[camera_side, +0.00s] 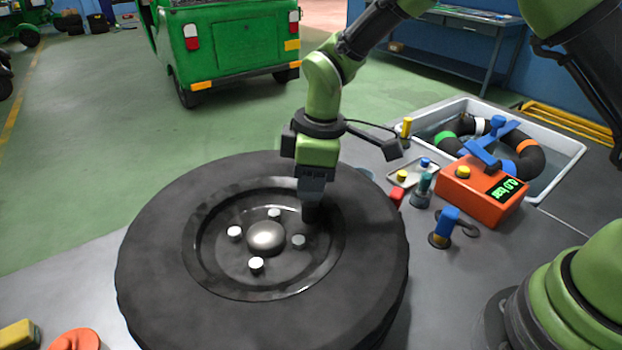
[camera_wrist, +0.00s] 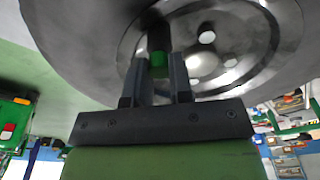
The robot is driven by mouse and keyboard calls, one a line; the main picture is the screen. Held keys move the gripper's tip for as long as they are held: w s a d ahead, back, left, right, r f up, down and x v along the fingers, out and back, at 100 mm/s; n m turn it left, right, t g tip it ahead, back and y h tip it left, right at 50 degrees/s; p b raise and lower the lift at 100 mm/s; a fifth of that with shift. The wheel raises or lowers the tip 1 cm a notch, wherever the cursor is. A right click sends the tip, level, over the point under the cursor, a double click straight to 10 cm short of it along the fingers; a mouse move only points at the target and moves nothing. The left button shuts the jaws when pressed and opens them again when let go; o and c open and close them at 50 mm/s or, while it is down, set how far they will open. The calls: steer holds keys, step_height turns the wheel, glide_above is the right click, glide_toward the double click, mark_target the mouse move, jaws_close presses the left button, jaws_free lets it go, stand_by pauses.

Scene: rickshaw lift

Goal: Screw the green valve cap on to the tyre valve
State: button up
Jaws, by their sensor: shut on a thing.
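The large black tyre (camera_side: 150,260) lies flat on the grey bench, with a dark wheel rim (camera_side: 215,245) and several pale wheel nuts. My gripper (camera_side: 311,212) points down over the right part of the rim. In the wrist view my gripper (camera_wrist: 159,70) is shut on the green valve cap (camera_wrist: 158,62), held between the two dark fingertips close to the rim. In the side view the fingers hide the cap.
Right of the tyre are a small tray (camera_side: 411,184) with caps, an orange box (camera_side: 478,200) with a display, a blue-topped tool (camera_side: 444,225) and a grey basin (camera_side: 563,150) holding a dark tube. An orange disc (camera_side: 75,340) lies at front left.

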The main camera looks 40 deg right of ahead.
steer(key=m, duration=0.5)
steer(key=shift+m+h, duration=0.3)
steer(key=shift+m, duration=0.1)
steer(key=m, duration=0.4)
steer(key=shift+m+t+h, duration=0.3)
steer(key=shift+m, duration=0.1)
steer(key=o, duration=1.1)
steer(key=shift+c, duration=0.2)
steer(key=shift+r, duration=3.45)
steer(key=shift+r, duration=0.1)
